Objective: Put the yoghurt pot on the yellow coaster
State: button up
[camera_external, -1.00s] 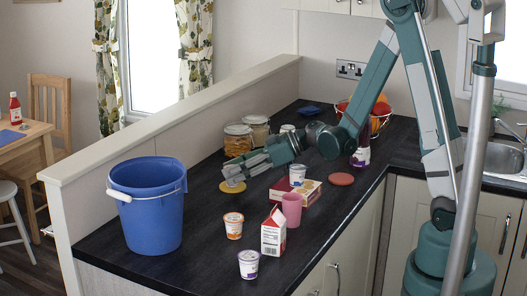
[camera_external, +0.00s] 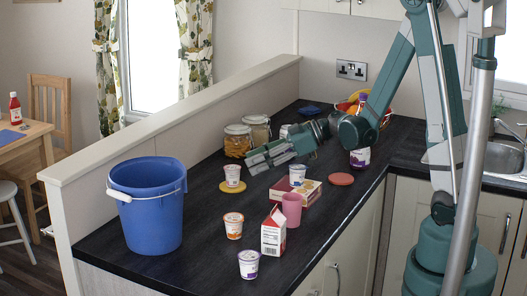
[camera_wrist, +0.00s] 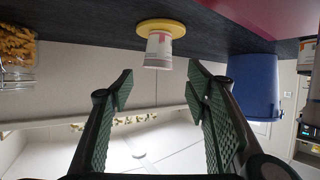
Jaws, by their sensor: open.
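A white yoghurt pot with a red and grey label (camera_external: 232,175) stands upright on the yellow coaster (camera_external: 236,190), towards its back-left part. In the wrist view the pot (camera_wrist: 159,50) rests on the coaster (camera_wrist: 174,27), which shows upside down at the top. My gripper (camera_external: 248,164) is open and empty, a little to the right of the pot and apart from it. In the wrist view my gripper's two fingers (camera_wrist: 158,85) are spread wide with a clear gap, and the pot is beyond their tips.
A blue bucket (camera_external: 151,215) stands at the front left. Glass jars (camera_external: 238,141) are behind the coaster. A box (camera_external: 306,193) bearing another pot (camera_external: 297,174), a pink cup (camera_external: 291,209), a carton (camera_external: 273,233) and two more pots (camera_external: 233,225) stand to the right and front.

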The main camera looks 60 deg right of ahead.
jog(key=shift+v, duration=1.95)
jog(key=shift+a, duration=0.15)
jog(key=s+a+r+m+g+h, duration=0.3)
jog(key=s+a, duration=0.5)
jog(key=a, duration=0.2)
jog(key=s+a+r+m+h, duration=0.1)
jog(key=s+r+h, duration=0.1)
jog(key=s, duration=0.6)
jog(key=s+a+r+m+g+h, duration=0.1)
jog(key=s+a+r+m+h, duration=0.1)
jog(key=s, duration=0.7)
jog(key=shift+a+r, duration=0.3)
jog(key=shift+r, duration=0.2)
